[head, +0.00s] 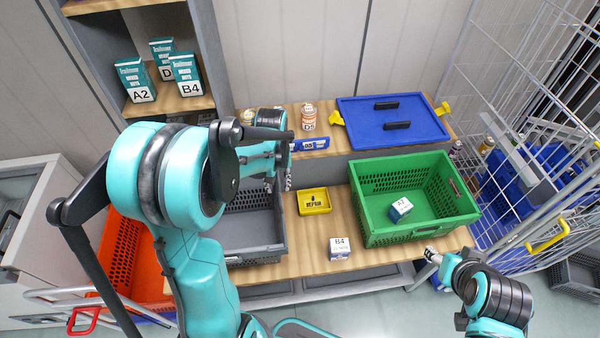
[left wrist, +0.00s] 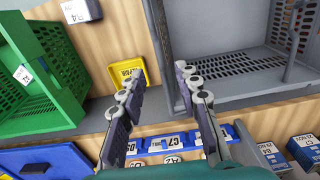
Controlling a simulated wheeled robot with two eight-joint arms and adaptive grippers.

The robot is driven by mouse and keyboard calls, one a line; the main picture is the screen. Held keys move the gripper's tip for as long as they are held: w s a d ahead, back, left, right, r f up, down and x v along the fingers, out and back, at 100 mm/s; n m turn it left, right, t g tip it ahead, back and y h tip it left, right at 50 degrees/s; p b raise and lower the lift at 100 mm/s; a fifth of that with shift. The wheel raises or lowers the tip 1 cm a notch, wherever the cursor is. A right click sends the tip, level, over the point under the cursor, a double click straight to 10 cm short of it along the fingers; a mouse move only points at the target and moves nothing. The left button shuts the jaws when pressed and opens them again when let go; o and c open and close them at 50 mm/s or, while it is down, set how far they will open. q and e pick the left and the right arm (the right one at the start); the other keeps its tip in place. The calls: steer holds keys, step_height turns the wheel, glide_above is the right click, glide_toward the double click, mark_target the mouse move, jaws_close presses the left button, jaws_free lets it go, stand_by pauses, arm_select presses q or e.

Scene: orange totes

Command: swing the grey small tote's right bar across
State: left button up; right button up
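The grey small tote (head: 258,249) stands on the wooden bench, partly hidden behind my left arm in the head view. In the left wrist view the tote (left wrist: 228,103) fills the upper right, with its slotted wall and grey floor showing. Its right rim lies near my left fingers there; I cannot clearly tell the right bar from the rim. A thin grey bar (left wrist: 293,45) stands over the tote's other side. My left gripper (left wrist: 157,76) is open and empty, its fingers apart above the rim; it also shows in the head view (head: 279,180). My right gripper (head: 431,255) is by the bench's front right, fingers unclear.
A yellow bin (head: 313,202) and a B4 box (head: 340,248) stand right of the grey tote. A green crate (head: 462,205) holding a small box is farther right. An orange tote (head: 118,262) is at left.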

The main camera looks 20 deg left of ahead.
mark_target(279, 199)
arm_select(q)
steer(key=shift+w+d+f, duration=0.1)
steer(key=shift+w+f, duration=0.05)
steer(key=shift+f, duration=0.2)
steer(key=shift+f+b, duration=0.35)
steer(key=shift+b, duration=0.2)
step_height(279, 199, down, 5)
steer(key=b, duration=0.3)
steer(key=shift+b, duration=0.3)
steer(key=shift+f, duration=0.45)
steer(key=c, duration=0.7)
steer(key=shift+o, duration=0.2)
steer(key=shift+r, duration=0.1)
